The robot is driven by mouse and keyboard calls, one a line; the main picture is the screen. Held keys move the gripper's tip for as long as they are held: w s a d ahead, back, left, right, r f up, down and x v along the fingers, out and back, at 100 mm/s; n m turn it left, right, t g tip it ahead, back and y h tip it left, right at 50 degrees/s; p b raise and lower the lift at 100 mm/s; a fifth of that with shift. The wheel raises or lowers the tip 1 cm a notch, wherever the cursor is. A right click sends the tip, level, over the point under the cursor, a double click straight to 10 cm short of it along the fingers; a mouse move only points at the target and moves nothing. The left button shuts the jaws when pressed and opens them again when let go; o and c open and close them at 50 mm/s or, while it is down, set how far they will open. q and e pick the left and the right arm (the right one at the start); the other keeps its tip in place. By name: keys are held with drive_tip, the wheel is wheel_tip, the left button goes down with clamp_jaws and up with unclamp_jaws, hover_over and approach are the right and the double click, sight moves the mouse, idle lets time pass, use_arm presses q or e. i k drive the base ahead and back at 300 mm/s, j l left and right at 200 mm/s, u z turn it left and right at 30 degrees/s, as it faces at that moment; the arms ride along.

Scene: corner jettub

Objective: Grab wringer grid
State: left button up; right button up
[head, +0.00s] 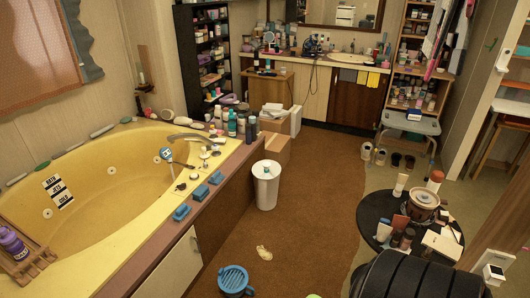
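A round blue slatted grid (233,277) is at the bottom of the head view, on the brown carpet. It appears to sit on top of a blue bucket, whose lower part is cut off by the frame edge. I take this grid to be the wringer grid. Neither of my grippers shows in this view.
A yellow corner tub (100,215) fills the left. A white bin (266,186) stands beyond the grid and a crumpled pale cloth (264,253) lies nearby. A cluttered dark round table (375,211) and a black ribbed object (415,278) stand right. The middle carpet is mostly clear.

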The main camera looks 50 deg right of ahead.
sight(222, 272)
drive_tip(key=z, duration=1.2)
drive_tip(key=i, duration=0.4)
